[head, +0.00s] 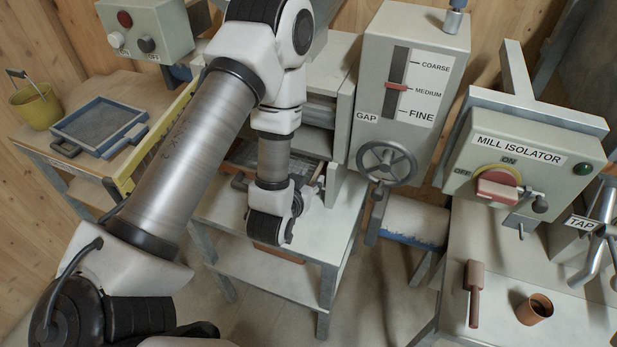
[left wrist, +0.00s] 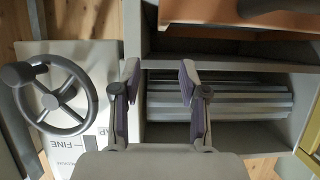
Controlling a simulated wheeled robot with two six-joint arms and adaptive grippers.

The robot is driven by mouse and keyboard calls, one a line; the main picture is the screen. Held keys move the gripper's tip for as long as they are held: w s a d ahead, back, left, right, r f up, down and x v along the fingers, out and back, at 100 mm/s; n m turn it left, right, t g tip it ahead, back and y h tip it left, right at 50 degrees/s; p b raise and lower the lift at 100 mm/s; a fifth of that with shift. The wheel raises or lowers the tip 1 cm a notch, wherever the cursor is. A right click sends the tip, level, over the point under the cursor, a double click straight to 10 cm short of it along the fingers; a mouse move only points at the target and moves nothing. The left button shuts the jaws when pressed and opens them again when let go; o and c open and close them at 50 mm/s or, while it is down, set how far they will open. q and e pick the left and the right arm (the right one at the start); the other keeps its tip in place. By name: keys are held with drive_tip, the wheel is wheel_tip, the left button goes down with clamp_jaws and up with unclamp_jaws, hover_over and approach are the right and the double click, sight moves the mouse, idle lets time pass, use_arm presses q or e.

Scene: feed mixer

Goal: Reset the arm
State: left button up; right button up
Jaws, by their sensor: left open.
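My left arm reaches in from the left in the head view, and its wrist (head: 270,215) hangs in front of the mill's housing and table. In the left wrist view my left gripper (left wrist: 160,78) is open, with nothing between its fingers. It faces the grey ribbed rollers (left wrist: 225,100) inside the housing. The fingers are mostly hidden behind the wrist in the head view. My right gripper is not in view.
The gap cabinet's handwheel (head: 386,163) is close right of my wrist; its slider (head: 396,86) is near MEDIUM. The mill isolator (head: 520,160) stands further right. A sieve tray (head: 100,124) and yellow bucket (head: 36,106) are at left.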

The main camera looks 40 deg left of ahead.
use_arm(q)
drive_tip(key=shift+s+a, duration=0.2)
drive_tip(key=s+d+f+g, duration=0.1)
drive_tip(key=s+f+g, duration=0.1)
drive_tip(key=s+f, duration=0.1)
drive_tip(key=s+d+f+m+g+h, duration=0.1)
drive_tip(key=s+d+f+g, duration=0.1)
drive_tip(key=s+f, duration=0.2)
drive_tip(key=s+d+f+g+h, duration=0.1)
drive_tip(key=s+f, duration=0.2)
drive_tip(key=f, duration=0.3)
drive_tip(key=shift+s+d+f+m+g, duration=0.25)
drive_tip(key=shift+s+f+m+g, duration=0.1)
drive_tip(key=shift+s+m+g, duration=0.05)
drive_tip(key=s+d+f+g+h, duration=0.1)
drive_tip(key=s+f+g, duration=0.3)
drive_tip(key=s, duration=0.5)
drive_tip(key=shift+s+d+f+m+g, duration=0.2)
drive_tip(key=shift+s+d+m+g, duration=0.1)
drive_tip(key=shift+d+g, duration=0.3)
drive_tip(key=s, duration=0.1)
drive_tip(key=s+g, duration=0.1)
drive_tip(key=s, duration=0.1)
drive_tip(key=shift+s+d+g+h, duration=0.15)
drive_tip(key=shift+d+g+h, duration=0.15)
drive_tip(key=shift+g, duration=0.1)
clamp_jaws()
drive_tip(key=shift+a+f, duration=0.1)
